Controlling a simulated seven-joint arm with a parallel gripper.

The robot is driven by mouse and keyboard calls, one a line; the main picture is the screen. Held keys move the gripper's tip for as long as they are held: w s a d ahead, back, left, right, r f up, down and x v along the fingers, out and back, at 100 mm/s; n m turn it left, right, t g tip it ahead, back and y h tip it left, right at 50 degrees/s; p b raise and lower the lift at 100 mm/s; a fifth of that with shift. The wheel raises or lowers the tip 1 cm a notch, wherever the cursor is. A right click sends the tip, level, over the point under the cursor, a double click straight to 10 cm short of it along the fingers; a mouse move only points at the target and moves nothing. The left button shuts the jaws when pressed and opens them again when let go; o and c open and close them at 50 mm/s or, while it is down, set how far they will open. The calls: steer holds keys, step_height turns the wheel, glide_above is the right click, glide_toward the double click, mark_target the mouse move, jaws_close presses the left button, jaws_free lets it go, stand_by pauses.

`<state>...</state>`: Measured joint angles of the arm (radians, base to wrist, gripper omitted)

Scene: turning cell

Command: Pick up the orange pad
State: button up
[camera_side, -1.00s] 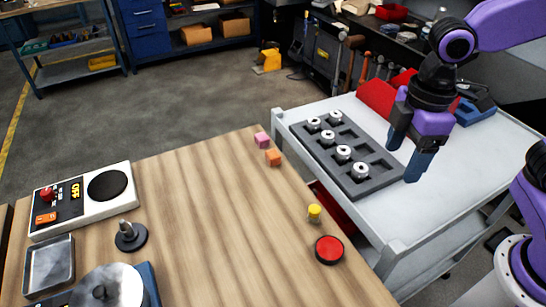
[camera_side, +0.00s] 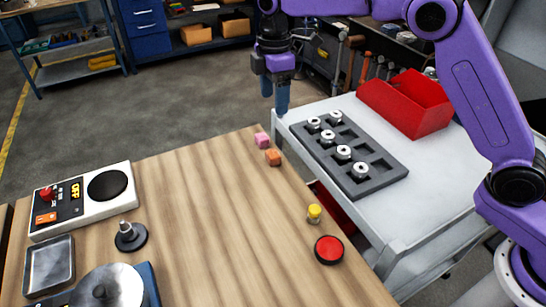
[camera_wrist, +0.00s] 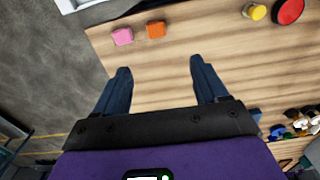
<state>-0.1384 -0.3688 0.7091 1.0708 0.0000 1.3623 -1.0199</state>
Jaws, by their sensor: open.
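The orange pad (camera_side: 273,157) is a small orange block on the wooden table near its far right corner. It also shows in the wrist view (camera_wrist: 156,29), at the top, beyond my fingertips. A pink block (camera_side: 262,140) sits close beside it, also seen in the wrist view (camera_wrist: 122,36). My gripper (camera_side: 275,104) is open and empty, with its fingers pointing down, above the far end of the table. In the wrist view my gripper (camera_wrist: 160,67) has its two blue fingers spread apart, with bare wood between them. It is not touching either block.
A yellow knob (camera_side: 314,213) and a red round button (camera_side: 329,250) are near the table's right edge. A grey tray (camera_side: 385,184) with several metal parts and a red bin (camera_side: 405,108) stand on the white cart. The table's middle is clear.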

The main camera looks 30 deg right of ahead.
glide_above(272, 154)
step_height(272, 154, down, 12)
steer(key=shift+w+d+f, duration=0.1)
steer(key=shift+d+f, duration=0.05)
steer(key=shift+f, duration=2.7)
steer(key=c, duration=1.1)
